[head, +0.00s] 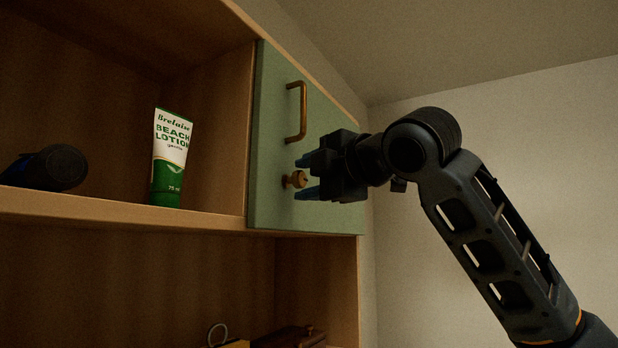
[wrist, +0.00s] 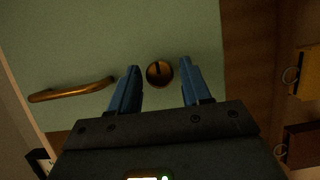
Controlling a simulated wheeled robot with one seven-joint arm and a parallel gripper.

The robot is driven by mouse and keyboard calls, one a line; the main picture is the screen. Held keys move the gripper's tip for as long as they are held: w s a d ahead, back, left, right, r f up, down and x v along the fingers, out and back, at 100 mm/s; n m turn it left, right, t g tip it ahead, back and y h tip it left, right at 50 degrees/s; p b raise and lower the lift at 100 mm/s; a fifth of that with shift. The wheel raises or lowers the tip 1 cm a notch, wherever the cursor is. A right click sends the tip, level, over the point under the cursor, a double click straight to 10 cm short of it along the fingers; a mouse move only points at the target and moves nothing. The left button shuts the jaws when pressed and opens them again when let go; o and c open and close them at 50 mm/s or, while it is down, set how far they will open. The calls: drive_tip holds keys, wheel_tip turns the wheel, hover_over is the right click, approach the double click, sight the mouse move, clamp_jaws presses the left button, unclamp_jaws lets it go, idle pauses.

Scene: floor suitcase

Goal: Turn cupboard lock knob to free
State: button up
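The cupboard lock knob (head: 296,179) is a small round brass knob low on the green cupboard door (head: 270,140). In the wrist view the knob (wrist: 159,73) shows a dark mark running from its centre to its upper edge. My gripper (head: 305,176) is at the door with its blue fingers one above and one below the knob in the head view. In the wrist view the open fingers (wrist: 160,84) stand either side of the knob, with a gap on each side. The door looks shut.
A brass handle (head: 302,112) is on the door above the knob. A beach lotion tube (head: 170,155) and a dark object (head: 52,168) stand on the open shelf to the left. A yellow item and a brown case (head: 290,338) sit on the lower shelf.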

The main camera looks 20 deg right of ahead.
drive_tip(key=shift+o, duration=0.8)
drive_tip(key=b+v, duration=0.2)
drive_tip(key=v, duration=0.5)
drive_tip(key=shift+s, duration=0.4)
drive_tip(key=shift+d, duration=0.1)
